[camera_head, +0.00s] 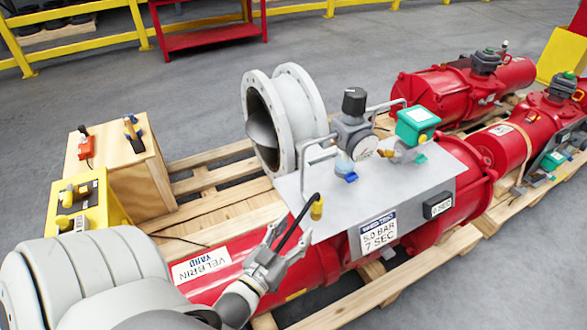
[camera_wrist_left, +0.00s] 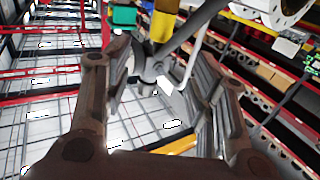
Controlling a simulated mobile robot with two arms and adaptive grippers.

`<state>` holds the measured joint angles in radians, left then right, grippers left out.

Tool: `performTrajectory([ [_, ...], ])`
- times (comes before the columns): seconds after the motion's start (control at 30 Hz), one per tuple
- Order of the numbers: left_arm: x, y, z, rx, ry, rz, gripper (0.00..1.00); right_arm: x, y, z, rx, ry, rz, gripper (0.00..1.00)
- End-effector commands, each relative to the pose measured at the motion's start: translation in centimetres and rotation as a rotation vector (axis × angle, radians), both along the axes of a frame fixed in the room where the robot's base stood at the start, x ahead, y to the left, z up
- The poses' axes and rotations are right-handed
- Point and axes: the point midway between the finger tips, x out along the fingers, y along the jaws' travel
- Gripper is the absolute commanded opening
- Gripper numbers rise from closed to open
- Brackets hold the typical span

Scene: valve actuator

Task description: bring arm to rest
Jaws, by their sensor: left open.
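My left gripper (camera_head: 291,236) is open above the near end of a red valve actuator (camera_head: 210,282). A grey plate (camera_head: 405,197) on the actuator carries a gauge (camera_head: 364,146) and a teal-topped box (camera_head: 417,124). My right gripper is not in view.
The actuator lies on a wooden pallet (camera_head: 215,208). A wooden box (camera_head: 145,183) and a yellow holder with tools (camera_head: 88,202) stand at left. A grey flanged valve body (camera_head: 285,115) is behind. More red actuators (camera_head: 465,90) lie at right. Grey floor is open behind.

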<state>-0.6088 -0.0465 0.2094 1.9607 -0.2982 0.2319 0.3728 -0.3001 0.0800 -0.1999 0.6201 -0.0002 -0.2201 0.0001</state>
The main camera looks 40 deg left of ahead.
Motion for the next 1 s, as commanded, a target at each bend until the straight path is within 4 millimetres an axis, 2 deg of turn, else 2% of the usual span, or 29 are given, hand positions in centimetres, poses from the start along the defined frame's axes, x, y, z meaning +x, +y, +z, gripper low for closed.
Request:
performTrajectory([
  [0.33,0.0,0.0,-0.2,-0.002,0.005,-0.001,0.52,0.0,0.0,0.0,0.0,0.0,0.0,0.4],
  [0.47,0.1,-0.5,-3.0,-0.017,0.064,-0.004,0.52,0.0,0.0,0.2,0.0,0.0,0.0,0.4],
  [0.57,-0.2,-1.5,-7.6,-0.037,0.167,-0.014,0.52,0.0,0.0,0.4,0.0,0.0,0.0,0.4],
  [0.67,-1.1,-2.9,-13.5,-0.056,0.3,-0.032,0.52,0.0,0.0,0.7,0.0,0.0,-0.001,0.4],
  [0.7,-1.7,-3.5,-15.9,-0.063,0.358,-0.04,0.52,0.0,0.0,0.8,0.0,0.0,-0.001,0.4],
  [0.77,-2.9,-4.5,-19.4,-0.069,0.446,-0.054,0.52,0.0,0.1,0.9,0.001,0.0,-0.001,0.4],
  [0.8,-3.8,-5.1,-21.7,-0.07,0.505,-0.065,0.52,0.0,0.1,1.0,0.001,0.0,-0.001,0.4],
  [0.87,-5.4,-6.0,-25.0,-0.07,0.595,-0.083,0.52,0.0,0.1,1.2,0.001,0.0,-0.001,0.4],
  [1.0,-10.2,-7.9,-32.0,-0.059,0.806,-0.126,0.52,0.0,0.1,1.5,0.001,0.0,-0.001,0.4],
])
